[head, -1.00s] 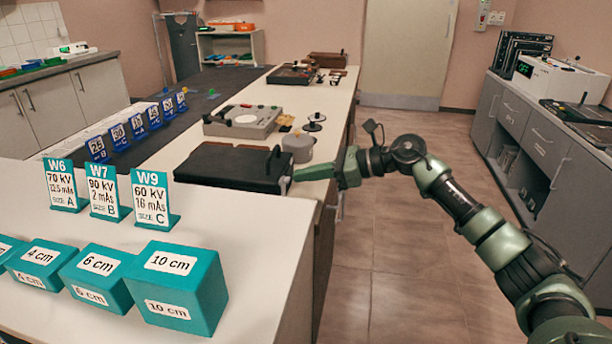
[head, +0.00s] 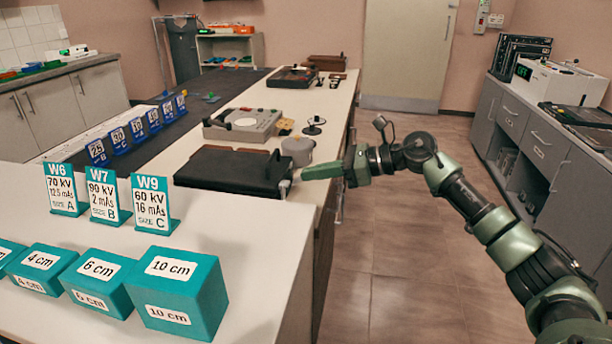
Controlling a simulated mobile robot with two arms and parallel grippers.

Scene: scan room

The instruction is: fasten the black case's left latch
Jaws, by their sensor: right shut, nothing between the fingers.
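The black case (head: 232,168) lies closed and flat on the white counter, behind the teal-and-white cards. A small grey piece (head: 285,187) shows at its right end; I cannot tell whether it is the left latch or whether it is fastened. My right gripper (head: 304,173) is shut and empty, just right of the case's right end. Its fingers point left at the case, and a small gap seems to separate them. My left gripper is not in view.
A grey round pot (head: 298,151) and a grey device (head: 242,122) stand behind the case. Teal blocks (head: 178,292) and cards (head: 151,204) stand in front. The counter's right edge runs under my right gripper, with open floor beyond.

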